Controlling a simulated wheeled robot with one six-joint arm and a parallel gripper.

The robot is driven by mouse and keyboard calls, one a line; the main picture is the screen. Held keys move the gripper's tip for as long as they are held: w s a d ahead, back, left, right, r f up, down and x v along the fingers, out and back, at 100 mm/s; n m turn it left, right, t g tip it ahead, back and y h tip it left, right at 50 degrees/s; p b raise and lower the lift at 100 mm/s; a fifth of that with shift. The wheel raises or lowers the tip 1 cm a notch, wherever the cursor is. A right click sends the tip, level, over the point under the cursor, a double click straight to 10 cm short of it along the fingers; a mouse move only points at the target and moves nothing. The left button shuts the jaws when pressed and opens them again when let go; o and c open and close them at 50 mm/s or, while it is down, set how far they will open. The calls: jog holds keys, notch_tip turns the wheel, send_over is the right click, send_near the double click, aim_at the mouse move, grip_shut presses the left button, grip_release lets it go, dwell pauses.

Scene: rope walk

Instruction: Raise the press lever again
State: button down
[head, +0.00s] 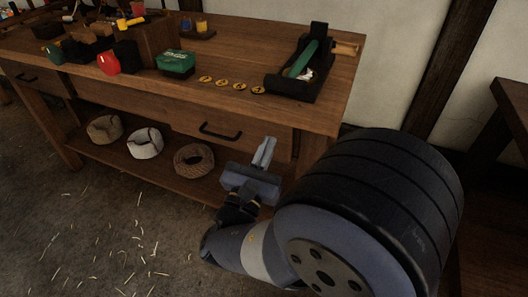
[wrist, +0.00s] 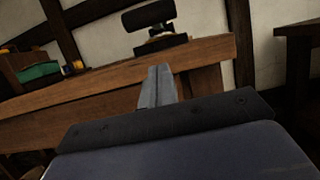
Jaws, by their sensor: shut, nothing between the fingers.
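The press (head: 292,88) stands on the right end of the workbench top, with a dark base and a black upright at its back. Its green lever (head: 305,58) slants from near the upright toward the front. How far it is raised is hard to judge. In the wrist view, a dark bar (wrist: 148,14) shows above the dark press body (wrist: 160,43). My gripper (head: 264,152) is shut and empty, in front of the bench and apart from the press. Its closed fingers also show in the wrist view (wrist: 157,86), pointing toward the bench edge below the press.
Several round yellow tokens (head: 239,86) lie left of the press, beside a green box (head: 175,63). A drawer handle (head: 220,132) sticks out of the bench front. Rope coils (head: 194,159) lie on the lower shelf. Another dark wooden table (head: 512,100) stands at right.

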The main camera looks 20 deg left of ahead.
jog(key=x, duration=0.2)
jog(key=r+x, duration=0.1)
jog(key=x, duration=0.2)
jog(key=r+x, duration=0.1)
jog(key=x, duration=0.2)
jog(key=shift+s+b, duration=0.25)
jog(key=shift+b, duration=0.1)
jog(key=shift+w+r, duration=0.3)
jog(key=shift+r, duration=0.2)
jog(key=shift+r, duration=0.15)
